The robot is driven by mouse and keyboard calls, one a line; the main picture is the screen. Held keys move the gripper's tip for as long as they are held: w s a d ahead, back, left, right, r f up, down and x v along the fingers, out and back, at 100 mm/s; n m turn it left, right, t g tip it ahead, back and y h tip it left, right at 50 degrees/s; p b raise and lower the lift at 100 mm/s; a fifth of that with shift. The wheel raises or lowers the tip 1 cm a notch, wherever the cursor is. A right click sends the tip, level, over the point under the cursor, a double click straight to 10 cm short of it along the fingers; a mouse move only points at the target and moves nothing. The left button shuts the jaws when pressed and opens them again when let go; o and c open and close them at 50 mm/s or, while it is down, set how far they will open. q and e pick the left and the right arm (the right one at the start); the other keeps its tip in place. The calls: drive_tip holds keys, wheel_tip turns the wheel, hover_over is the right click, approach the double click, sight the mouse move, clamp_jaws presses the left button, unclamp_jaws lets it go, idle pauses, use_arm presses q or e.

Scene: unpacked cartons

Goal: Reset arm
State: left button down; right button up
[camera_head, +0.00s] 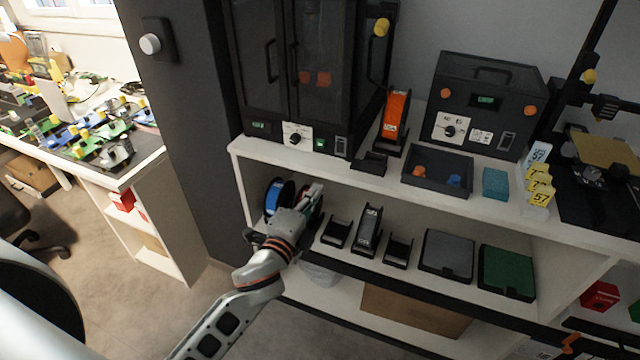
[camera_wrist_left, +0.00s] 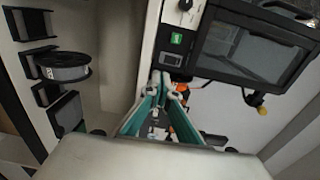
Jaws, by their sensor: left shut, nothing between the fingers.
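My left gripper (camera_head: 314,192) reaches in from the lower left to the front of the white shelf unit (camera_head: 262,158), beside the blue spool (camera_head: 279,197) on the middle shelf. The spool is partly hidden behind the gripper and wrist. In the left wrist view the teal-lined fingers (camera_wrist_left: 167,82) come together and hold nothing. Whether the gripper touches the shelf or spool, I cannot tell. My right gripper is not in view.
A dark cabinet (camera_head: 268,73), an open dark tray (camera_head: 436,181) and a control box (camera_head: 487,105) stand on the top shelf. Dark holders, a grey tray (camera_head: 447,256) and a green tray (camera_head: 506,273) sit below. Clear floor (camera_head: 215,310) lies left of the unit.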

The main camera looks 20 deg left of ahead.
use_arm(q)
drive_tip(key=shift+s, duration=0.2)
idle(0.3)
drive_tip(key=s+d+f+n+g+h, duration=0.1)
drive_tip(key=s+f+n+g, duration=0.6)
drive_tip(key=s+f+n, duration=0.7)
drive_tip(key=s+f+h, duration=0.1)
drive_tip(key=s+f, duration=0.8)
drive_tip(key=f, duration=0.2)
drive_tip(key=shift+s+d+f, duration=0.2)
drive_tip(key=shift+d, duration=0.15)
